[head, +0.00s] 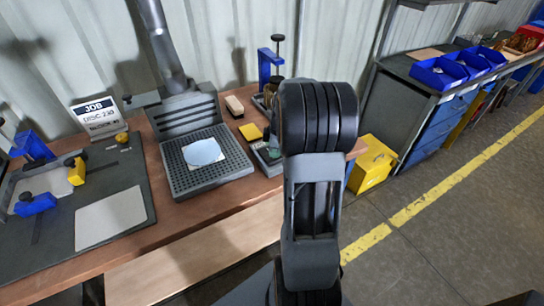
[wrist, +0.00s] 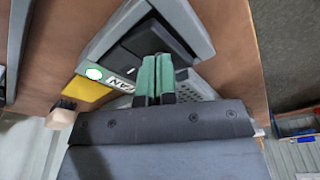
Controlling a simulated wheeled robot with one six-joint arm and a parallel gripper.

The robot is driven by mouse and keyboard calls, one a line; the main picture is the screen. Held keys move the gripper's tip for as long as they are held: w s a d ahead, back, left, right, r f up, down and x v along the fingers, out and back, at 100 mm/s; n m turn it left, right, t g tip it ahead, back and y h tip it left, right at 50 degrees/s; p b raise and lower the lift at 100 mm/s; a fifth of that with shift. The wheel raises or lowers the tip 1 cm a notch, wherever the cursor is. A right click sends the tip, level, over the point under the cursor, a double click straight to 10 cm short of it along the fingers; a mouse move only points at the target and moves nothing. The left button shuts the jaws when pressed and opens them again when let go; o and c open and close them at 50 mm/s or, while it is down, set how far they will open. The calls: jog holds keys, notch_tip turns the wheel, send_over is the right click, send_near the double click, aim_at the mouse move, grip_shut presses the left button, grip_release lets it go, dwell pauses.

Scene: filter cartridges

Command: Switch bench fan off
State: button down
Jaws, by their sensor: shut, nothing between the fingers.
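The bench fan's switch box is a grey housing (wrist: 187,18) in the wrist view, with a dark rocker switch (wrist: 148,38), a "FAN" label (wrist: 121,84) and a bright, pale green round lamp (wrist: 94,74). My gripper (wrist: 155,62) has green fingertips pressed together with nothing between them. The tips are at the switch's near edge; I cannot tell whether they touch it. They hide part of the switch and housing. In the head view my arm hides the gripper, and part of the box (head: 265,154) shows just left of the arm.
A perforated grey tray (head: 178,180) with a pale disc stands left of the box. A yellow block (head: 250,132) lies beside the box. A blue clamp stand (head: 265,65) rises behind. A yellow bin (head: 372,165) is on the floor at right.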

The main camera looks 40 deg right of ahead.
jog(key=shift+f, duration=0.3)
jog(key=shift+r, duration=0.15)
jog(key=shift+r+p, duration=2.2)
jog(key=shift+r, duration=1.2)
